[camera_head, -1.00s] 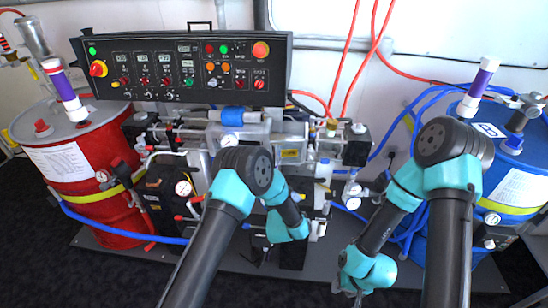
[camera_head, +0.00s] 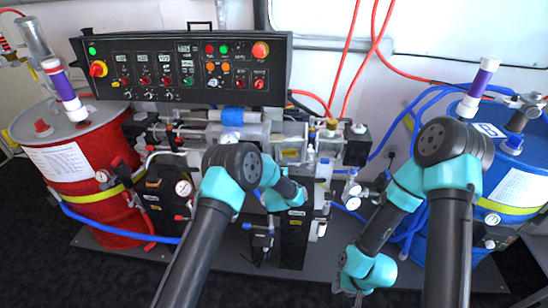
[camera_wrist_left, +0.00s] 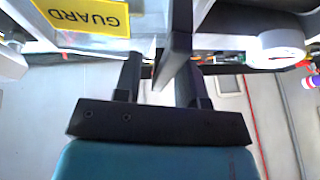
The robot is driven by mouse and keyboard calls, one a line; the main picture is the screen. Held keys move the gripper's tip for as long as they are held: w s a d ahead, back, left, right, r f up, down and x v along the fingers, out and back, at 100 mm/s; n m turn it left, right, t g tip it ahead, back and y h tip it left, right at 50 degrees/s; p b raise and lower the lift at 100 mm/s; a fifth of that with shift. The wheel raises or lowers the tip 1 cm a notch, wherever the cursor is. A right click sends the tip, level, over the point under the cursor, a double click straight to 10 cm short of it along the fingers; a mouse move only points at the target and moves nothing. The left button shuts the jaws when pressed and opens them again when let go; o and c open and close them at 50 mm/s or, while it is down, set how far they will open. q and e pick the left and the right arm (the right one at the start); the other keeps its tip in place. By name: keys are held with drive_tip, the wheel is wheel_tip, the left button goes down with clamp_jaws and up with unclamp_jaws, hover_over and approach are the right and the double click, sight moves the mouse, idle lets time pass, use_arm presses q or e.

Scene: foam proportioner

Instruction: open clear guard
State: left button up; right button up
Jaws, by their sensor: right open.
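The clear guard shows at the top left of the left wrist view, with its yellow GUARD label (camera_wrist_left: 85,14) upside down. In the head view a yellow label (camera_head: 290,153) sits on a clear panel at the machine's middle, just behind my left wrist. In the left wrist view the fingers of my left gripper (camera_wrist_left: 160,75) stand apart, below and right of the label. A dark bar (camera_wrist_left: 176,40) runs up between them, close to the right finger; I cannot tell whether they clamp it. In the head view these fingers are hidden. My right gripper (camera_head: 350,288) is open and empty, low at the front.
A black control panel (camera_head: 185,68) stands above the machine. A red drum (camera_head: 75,165) is at the left and a blue drum (camera_head: 505,165) at the right, with hoses around. A white roll (camera_wrist_left: 278,48) shows in the left wrist view. Dark floor lies open in front.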

use_arm(q)
drive_tip(key=shift+c, duration=0.2)
clamp_jaws()
drive_tip(key=shift+d, duration=0.15)
